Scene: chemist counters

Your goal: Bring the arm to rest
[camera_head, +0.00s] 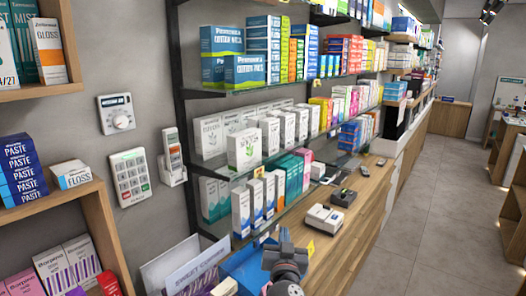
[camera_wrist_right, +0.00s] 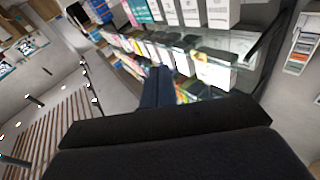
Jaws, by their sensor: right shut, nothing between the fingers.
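My right gripper (camera_head: 284,236) rises from the bottom edge of the head view, in front of the wooden counter (camera_head: 345,225) and the lower glass shelf. Its two dark fingers lie together with nothing between them, and they also show in the right wrist view (camera_wrist_right: 158,84). The wrist view looks tilted across the stocked shelves and the ceiling. The dark gripper body fills the bottom of that view. My left gripper is not in view.
Glass shelves (camera_head: 262,85) with many boxes run along the grey wall. A white device (camera_head: 325,217) and a small dark device (camera_head: 344,197) stand on the counter. A keypad (camera_head: 130,176) and a handset (camera_head: 173,155) hang on the wall. The floor (camera_head: 430,215) at right is clear.

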